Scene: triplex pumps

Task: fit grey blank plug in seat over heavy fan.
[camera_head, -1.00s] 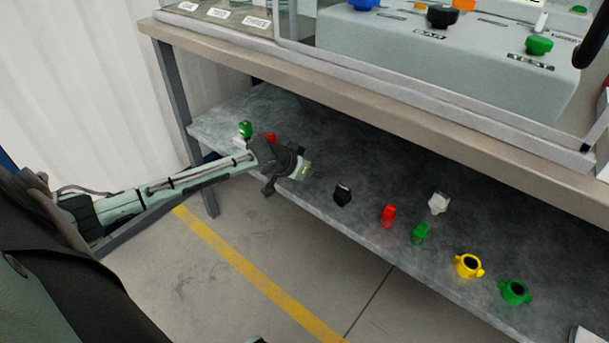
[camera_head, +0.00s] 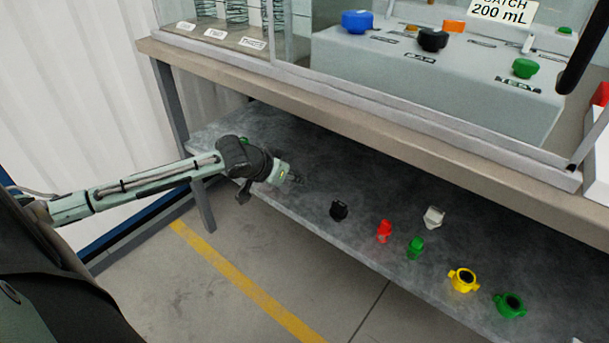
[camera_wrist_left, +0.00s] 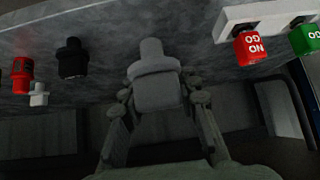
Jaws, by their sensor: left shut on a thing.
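The grey blank plug (camera_wrist_left: 156,82) is a stepped grey piece with a wide collar and a narrower round end. In the left wrist view it sits between the fingers of my left gripper (camera_wrist_left: 158,105), which is shut on it. In the head view my left gripper (camera_head: 292,178) is over the left part of the grey lower shelf (camera_head: 310,150), and the plug cannot be made out clearly against it. I cannot pick out the seat over the heavy fan.
On the shelf lie a black plug (camera_head: 339,210), a red one (camera_head: 384,231), a green one (camera_head: 415,248), a white one (camera_head: 433,217), a yellow ring (camera_head: 463,279) and a green ring (camera_head: 510,304). The bench top (camera_head: 350,100) overhangs.

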